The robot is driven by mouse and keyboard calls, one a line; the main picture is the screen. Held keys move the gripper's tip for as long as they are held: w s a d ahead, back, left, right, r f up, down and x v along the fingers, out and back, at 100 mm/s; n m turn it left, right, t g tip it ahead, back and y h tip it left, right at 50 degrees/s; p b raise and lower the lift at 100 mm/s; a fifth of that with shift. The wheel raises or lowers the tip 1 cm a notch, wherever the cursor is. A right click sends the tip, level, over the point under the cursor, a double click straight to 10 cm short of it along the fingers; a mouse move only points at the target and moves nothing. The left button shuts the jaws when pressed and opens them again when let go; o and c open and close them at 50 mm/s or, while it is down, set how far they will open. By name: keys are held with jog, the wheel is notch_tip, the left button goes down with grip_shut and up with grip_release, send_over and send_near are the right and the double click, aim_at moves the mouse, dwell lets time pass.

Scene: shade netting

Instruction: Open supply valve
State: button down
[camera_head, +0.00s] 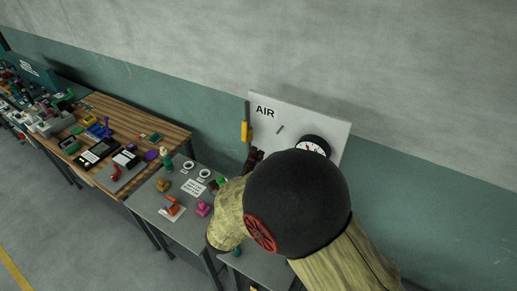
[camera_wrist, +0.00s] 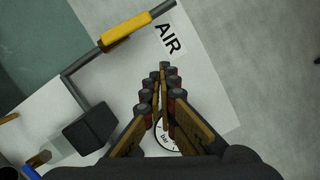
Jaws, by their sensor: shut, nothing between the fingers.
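The white AIR panel (camera_head: 325,124) is on the wall, and it fills the middle of the wrist view (camera_wrist: 210,105). A yellow grip (camera_head: 246,131) on a dark rod runs up the panel's left edge. In the wrist view the yellow grip (camera_wrist: 127,31) sits on a grey bent rod that leads to a black block (camera_wrist: 90,128). My gripper (camera_wrist: 165,78) is shut and empty in front of the panel, apart from the grip, to its lower right.
A round gauge (camera_head: 313,146) is on the panel, mostly hidden behind my fingers in the wrist view. A grey table (camera_head: 165,222) with small items stands left of my arm. A wooden table (camera_head: 150,122) crowded with objects is farther left. The wall above is clear.

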jog(key=shift+s+a, duration=0.65)
jog(key=shift+s, duration=0.3)
